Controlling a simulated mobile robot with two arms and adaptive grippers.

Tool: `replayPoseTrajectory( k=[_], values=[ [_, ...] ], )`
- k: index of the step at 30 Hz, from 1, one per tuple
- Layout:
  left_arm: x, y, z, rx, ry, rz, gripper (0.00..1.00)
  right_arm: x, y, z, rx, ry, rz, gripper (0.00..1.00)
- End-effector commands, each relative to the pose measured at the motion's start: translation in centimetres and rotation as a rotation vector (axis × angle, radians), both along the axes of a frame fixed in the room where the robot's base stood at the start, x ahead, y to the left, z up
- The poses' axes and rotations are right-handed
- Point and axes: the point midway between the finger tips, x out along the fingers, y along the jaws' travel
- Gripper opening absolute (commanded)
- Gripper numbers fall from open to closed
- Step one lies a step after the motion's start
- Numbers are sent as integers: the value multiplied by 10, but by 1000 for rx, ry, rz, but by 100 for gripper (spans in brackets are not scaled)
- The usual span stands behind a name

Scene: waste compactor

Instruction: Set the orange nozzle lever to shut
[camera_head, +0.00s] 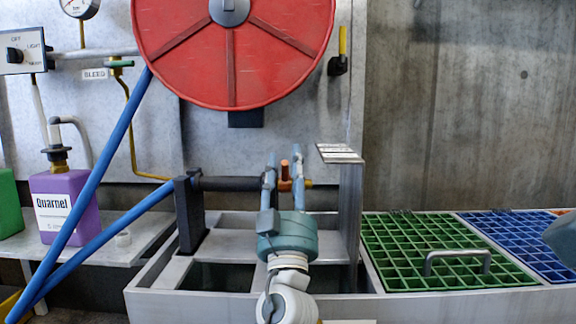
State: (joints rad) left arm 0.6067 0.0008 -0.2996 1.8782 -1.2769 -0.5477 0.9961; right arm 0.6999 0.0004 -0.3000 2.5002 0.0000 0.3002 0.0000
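The nozzle (230,184) lies horizontally in the middle of the camera_head view, with a dark grip and a brass end on the right. Its small orange lever (285,168) stands roughly upright near that end. My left gripper (284,165) reaches in from below. Its two fingers are apart, one on each side of the lever, with gaps showing; I cannot tell whether either touches it. The lower part of the lever is partly hidden by the gripper. The fingers of my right gripper are not visible.
A black bracket (189,214) holds the nozzle's left end. A red hose reel (190,60) hangs above, with blue hose (95,185) at left. Green grating (410,235) lies right.

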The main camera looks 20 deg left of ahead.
Motion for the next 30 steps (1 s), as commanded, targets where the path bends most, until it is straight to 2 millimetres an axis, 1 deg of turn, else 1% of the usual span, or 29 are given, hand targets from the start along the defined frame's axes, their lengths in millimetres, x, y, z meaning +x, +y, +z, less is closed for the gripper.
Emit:
replayPoseTrajectory(
  k=[2, 5, 12, 15, 18, 23, 30],
  values=[
    [0, 0, 3, -2, -2, -1, 36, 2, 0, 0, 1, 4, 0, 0],
    [0, 0, 14, -4, -3, -2, 36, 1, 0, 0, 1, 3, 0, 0],
    [-1, 0, 61, -2, -6, 0, 36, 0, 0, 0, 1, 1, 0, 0],
    [-1, 0, 77, -2, -4, 0, 36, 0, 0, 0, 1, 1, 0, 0],
    [0, 0, 90, -1, -3, -1, 36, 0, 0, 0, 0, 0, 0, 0],
    [0, 0, 99, -1, 1, 1, 36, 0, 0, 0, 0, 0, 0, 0],
    [0, 0, 100, 0, 1, 1, 36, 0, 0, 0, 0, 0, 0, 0]
  ],
)
